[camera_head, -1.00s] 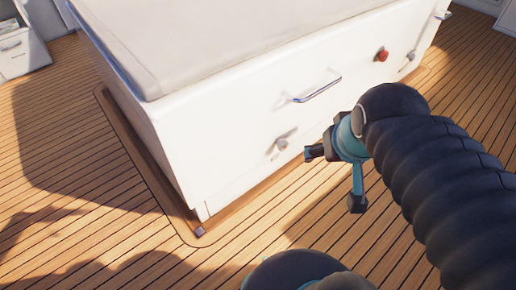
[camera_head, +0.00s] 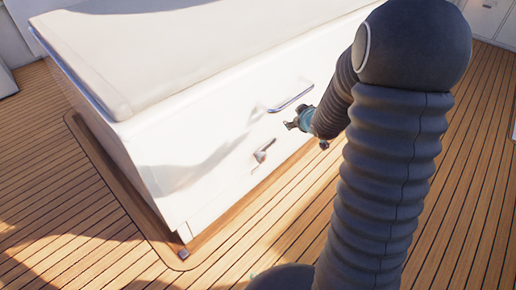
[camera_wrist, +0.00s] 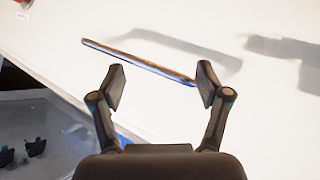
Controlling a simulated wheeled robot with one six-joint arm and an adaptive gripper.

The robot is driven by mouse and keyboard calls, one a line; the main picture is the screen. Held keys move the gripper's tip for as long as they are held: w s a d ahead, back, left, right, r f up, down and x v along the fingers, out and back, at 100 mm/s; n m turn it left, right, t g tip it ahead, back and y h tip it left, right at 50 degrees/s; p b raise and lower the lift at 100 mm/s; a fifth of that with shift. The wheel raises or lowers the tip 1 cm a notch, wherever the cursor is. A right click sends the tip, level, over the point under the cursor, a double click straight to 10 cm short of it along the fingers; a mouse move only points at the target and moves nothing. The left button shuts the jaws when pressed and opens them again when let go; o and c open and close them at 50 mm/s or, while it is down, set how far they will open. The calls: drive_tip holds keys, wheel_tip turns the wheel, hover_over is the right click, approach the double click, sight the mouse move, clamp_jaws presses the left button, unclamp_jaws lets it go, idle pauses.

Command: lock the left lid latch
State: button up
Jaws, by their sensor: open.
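The left lid latch (camera_head: 264,150) is a small grey lever on the white front face of the hatch box (camera_head: 195,165), below and left of the metal grab handle (camera_head: 291,97). The lever slants in the head view; whether it is locked is unclear. My gripper (camera_head: 293,124) is close to the face, between the handle and the latch, up and right of the latch. In the wrist view my gripper (camera_wrist: 162,82) is open and empty. The handle (camera_wrist: 135,60) crosses just beyond its fingertips, its lower end near the right fingertip; contact is unclear. I cannot make out the latch there.
My arm hides the right part of the front face in the head view. Teak deck (camera_head: 75,225) lies open left of and in front of the box.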

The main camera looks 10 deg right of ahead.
wheel_tip(320, 180, down, 7)
drive_tip(key=w+n+y, duration=0.1)
drive_tip(key=w+y, duration=0.1)
drive_tip(key=n+t+y+b, duration=0.1)
drive_tip(key=t+y+b, duration=0.1)
drive_tip(key=t+y, duration=0.35)
approach(264, 160)
drive_tip(key=shift+g+y, duration=0.75)
drive_tip(key=shift+y, duration=0.2)
drive_tip(key=x, duration=0.7)
drive_tip(key=d+x, duration=0.1)
drive_tip(key=x, duration=0.3)
drive_tip(key=shift+w+a+r, duration=0.15)
drive_tip(key=shift+w+r, duration=0.15)
drive_tip(key=shift+w, duration=0.35)
drive_tip(key=c, duration=1.2)
